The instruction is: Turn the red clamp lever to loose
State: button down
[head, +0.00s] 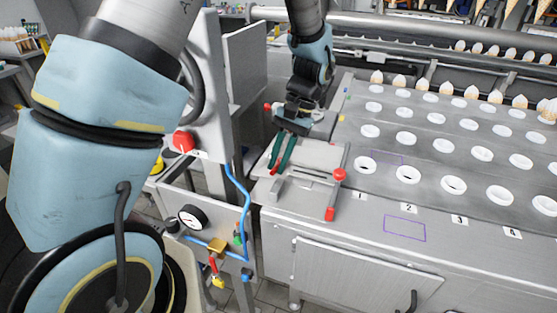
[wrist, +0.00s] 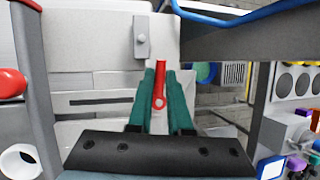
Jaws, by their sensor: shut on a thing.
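The red clamp lever (wrist: 159,90) shows in the wrist view as a slim red bar with a round eye at its near end. It lies between the two green fingers of my gripper (wrist: 160,73), which are shut on it. In the head view my gripper (head: 278,168) reaches down to the left end of the grey plate, and only a small bit of red shows by the fingertips. Most of the lever is hidden there by the fingers.
White-ringed holes (head: 408,174) fill the conveyor to the right. A blue hose (head: 240,190), pressure gauge (head: 191,217) and red button (head: 184,141) are on the left.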

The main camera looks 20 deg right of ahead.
jog(key=c, duration=0.8)
grip_release()
jog(key=shift+c, duration=0.2)
jog(key=b+v, duration=0.2)
jog(key=v, duration=0.9)
jog(key=shift+b, duration=0.4)
jog(key=shift+s+f, duration=0.1)
